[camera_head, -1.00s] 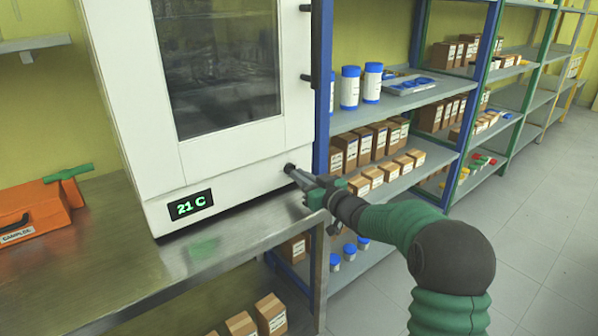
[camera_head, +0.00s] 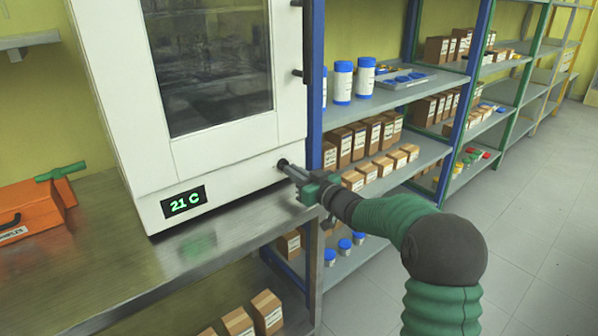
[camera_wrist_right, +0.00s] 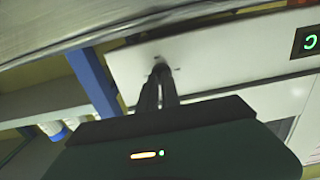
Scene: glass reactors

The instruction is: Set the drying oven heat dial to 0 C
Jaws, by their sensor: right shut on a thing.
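The white drying oven (camera_head: 235,150) stands on a metal table, with a dark glass door. Its display (camera_head: 184,203) reads 21 C in green. The small dark heat dial (camera_head: 282,163) sits at the lower right of the oven front. My right gripper (camera_head: 288,168) is shut on the dial, its fingers reaching in from the right. In the right wrist view the fingertips (camera_wrist_right: 160,72) meet at the dial on the white front, and they hide most of it. Part of the green display (camera_wrist_right: 310,42) shows at that view's right edge. My left gripper is not in view.
An orange case (camera_head: 30,215) with a green-handled thing lies at the left on the metal table (camera_head: 110,260). A blue-framed shelf (camera_head: 316,90) with boxes and blue-capped jars stands close to the right of the oven. Open floor lies at the right.

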